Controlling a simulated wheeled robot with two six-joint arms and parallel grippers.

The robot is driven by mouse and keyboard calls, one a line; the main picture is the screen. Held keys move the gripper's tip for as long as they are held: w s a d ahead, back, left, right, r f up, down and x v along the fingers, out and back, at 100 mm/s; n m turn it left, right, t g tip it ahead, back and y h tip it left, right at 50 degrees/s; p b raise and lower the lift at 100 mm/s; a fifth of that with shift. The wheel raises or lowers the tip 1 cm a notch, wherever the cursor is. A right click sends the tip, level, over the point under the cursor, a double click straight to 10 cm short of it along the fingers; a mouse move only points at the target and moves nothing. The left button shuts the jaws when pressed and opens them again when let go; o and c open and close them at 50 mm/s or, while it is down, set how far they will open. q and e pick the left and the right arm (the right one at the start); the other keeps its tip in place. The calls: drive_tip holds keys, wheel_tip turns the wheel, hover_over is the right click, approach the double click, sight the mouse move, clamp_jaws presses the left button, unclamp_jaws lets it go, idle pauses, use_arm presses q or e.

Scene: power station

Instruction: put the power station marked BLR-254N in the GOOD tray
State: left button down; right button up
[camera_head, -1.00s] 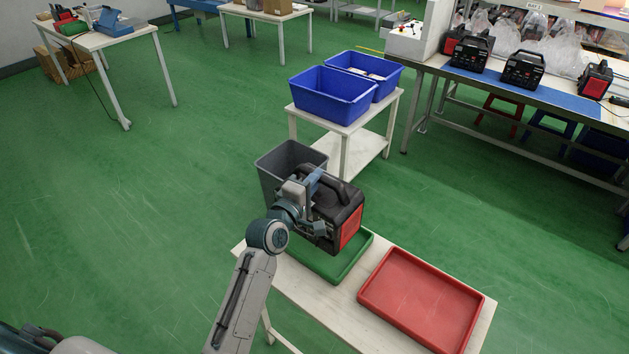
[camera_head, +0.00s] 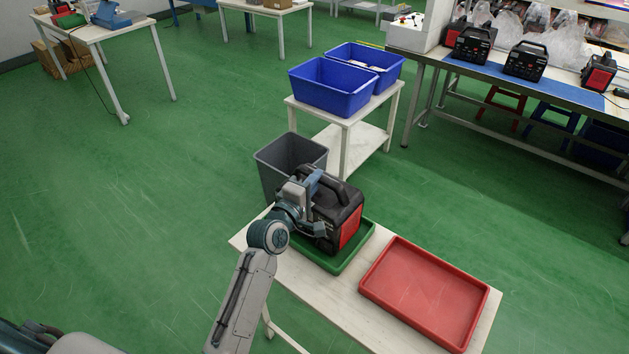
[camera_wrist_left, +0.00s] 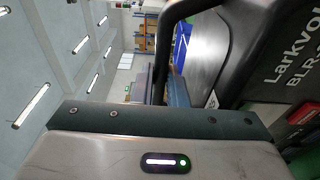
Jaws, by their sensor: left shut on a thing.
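A black power station with red end panels (camera_head: 340,213) is at the green tray (camera_head: 363,252) on the white table. It looks upright and within the tray's outline; whether its base touches the tray floor I cannot tell. My left gripper (camera_head: 309,190) is shut on its top handle, and its arm comes in from the lower left. In the left wrist view the power station's body (camera_wrist_left: 285,50) fills the right side, with lettering reading "Larkvo..." and "BLR-..."; the rest is cut off. No GOOD label is readable. My right gripper is not in view.
An empty red tray (camera_head: 425,292) lies to the right on the same table. A grey bin (camera_head: 279,168) stands behind the table's left end. Blue crates (camera_head: 330,88) stand on a stand beyond. More power stations (camera_head: 525,62) are on the far-right bench.

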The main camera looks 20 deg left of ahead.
use_arm(q)
drive_tip(key=shift+f+b, duration=0.2)
drive_tip(key=shift+b, duration=0.2)
idle(0.8)
drive_tip(key=c, duration=1.1)
unclamp_jaws()
drive_tip(key=shift+s, duration=0.15)
drive_tip(key=shift+o, duration=0.5)
drive_tip(key=shift+f, duration=0.25)
drive_tip(key=shift+s, duration=0.2)
drive_tip(key=shift+p+v, duration=0.6)
drive_tip(key=shift+v, duration=1.4)
drive_tip(key=shift+p+v, duration=0.45)
drive_tip(key=shift+v, duration=1.85)
drive_tip(key=o, duration=0.6)
drive_tip(key=shift+c, duration=0.2)
